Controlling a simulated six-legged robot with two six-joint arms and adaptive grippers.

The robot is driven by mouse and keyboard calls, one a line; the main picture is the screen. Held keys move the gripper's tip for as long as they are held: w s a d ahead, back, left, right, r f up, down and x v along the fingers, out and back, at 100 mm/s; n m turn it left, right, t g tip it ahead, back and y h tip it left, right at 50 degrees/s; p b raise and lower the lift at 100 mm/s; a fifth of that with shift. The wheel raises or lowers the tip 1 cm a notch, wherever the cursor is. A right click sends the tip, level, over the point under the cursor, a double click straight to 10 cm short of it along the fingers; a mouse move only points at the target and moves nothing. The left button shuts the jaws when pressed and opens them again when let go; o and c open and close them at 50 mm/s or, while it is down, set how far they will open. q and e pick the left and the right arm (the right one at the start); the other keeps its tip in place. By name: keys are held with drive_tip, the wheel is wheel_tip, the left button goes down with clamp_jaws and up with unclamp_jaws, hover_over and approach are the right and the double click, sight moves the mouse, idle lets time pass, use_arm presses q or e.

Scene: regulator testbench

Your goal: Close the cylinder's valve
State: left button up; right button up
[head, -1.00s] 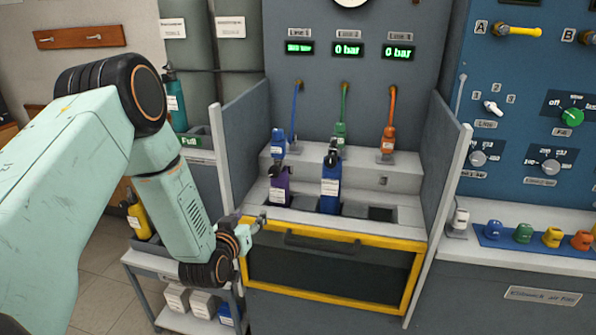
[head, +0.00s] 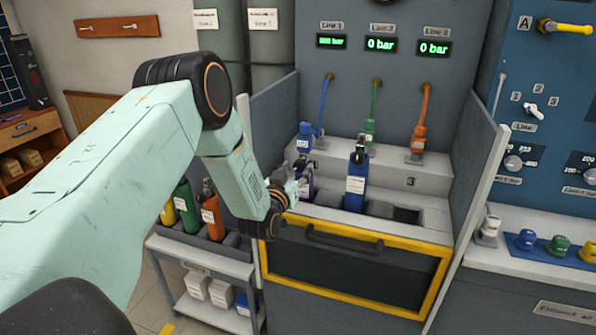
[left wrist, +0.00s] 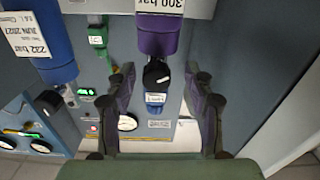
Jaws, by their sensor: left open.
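A purple cylinder (left wrist: 157,36) with a white "300 bar" label stands in the bench's left slot; in the head view the purple cylinder (head: 307,192) is partly hidden by my gripper. Its black valve knob (left wrist: 156,74) lies between my left fingers in the left wrist view, with a gap to each side. My left gripper (head: 300,170) is open at the top of this cylinder; contact is not visible. A blue connector (left wrist: 154,99) shows just beyond the knob. A blue cylinder (head: 356,188) stands in the slot to the right. My right gripper is out of view.
Side panels (head: 473,185) flank the bench recess. A yellow-framed door (head: 345,268) lies below the slots. A blue regulator (head: 305,136) hangs behind the purple cylinder. A cart (head: 200,258) with green and orange cylinders stands at left. The rightmost slot (head: 406,215) is empty.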

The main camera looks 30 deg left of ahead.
use_arm(q)
drive_tip(key=shift+w, duration=0.2)
drive_tip(key=shift+d+r, duration=0.2)
drive_tip(key=shift+r, duration=0.05)
drive_tip(key=shift+w+a+f, duration=0.15)
drive_tip(key=shift+a+f, duration=0.05)
drive_tip(key=c, duration=0.3)
drive_tip(key=shift+d+r, duration=0.15)
drive_tip(key=c, duration=0.5)
clamp_jaws()
